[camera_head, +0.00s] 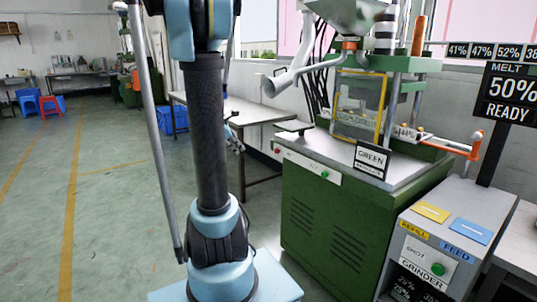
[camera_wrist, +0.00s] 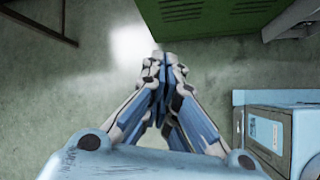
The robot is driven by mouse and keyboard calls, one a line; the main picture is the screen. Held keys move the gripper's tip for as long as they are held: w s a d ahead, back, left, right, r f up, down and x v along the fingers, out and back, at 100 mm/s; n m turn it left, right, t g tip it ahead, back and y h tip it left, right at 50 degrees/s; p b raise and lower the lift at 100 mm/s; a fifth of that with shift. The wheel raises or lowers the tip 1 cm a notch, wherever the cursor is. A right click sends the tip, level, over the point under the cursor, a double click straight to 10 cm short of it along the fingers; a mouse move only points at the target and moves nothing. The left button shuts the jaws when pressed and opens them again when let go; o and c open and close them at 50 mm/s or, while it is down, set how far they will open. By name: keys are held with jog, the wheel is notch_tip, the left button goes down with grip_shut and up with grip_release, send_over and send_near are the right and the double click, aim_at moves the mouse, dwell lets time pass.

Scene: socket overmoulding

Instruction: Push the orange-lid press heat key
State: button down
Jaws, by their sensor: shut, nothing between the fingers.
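No press with a clearly orange lid shows, and I cannot make out a heat key. The nearest press is a green machine (camera_head: 325,235) with a sign reading GREEN (camera_head: 371,159) and a yellow-framed guard (camera_head: 360,105). Its white front strip (camera_head: 308,165) carries small red and green buttons. A far green machine (camera_head: 130,88) has a small orange part, too small to tell more. My gripper (camera_wrist: 163,58) is shut and empty in the wrist view, above bare floor and apart from the green cabinet at the top.
A grey grinder unit (camera_head: 450,240) stands at right with yellow REFILL and blue FEED pads and a green button. A sign (camera_head: 508,95) reads MELT 50% READY. A table (camera_head: 235,110) stands behind my arm. The floor at left (camera_head: 110,200) is open.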

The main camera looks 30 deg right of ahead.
aim_at(277, 151)
jog(key=w+d+f+n+h, duration=0.1)
jog(key=w+d+n, duration=0.3)
jog(key=d, duration=0.4)
jog(key=shift+w+d+g+h, duration=0.4)
jog(key=shift+w+h, duration=0.1)
jog(key=shift+w, duration=0.3)
jog(key=d+r+x, duration=0.2)
jog(key=x, duration=1)
jog(key=shift+w+d+f, duration=0.15)
jog(key=shift+d+f, duration=0.1)
jog(key=shift+f, duration=0.05)
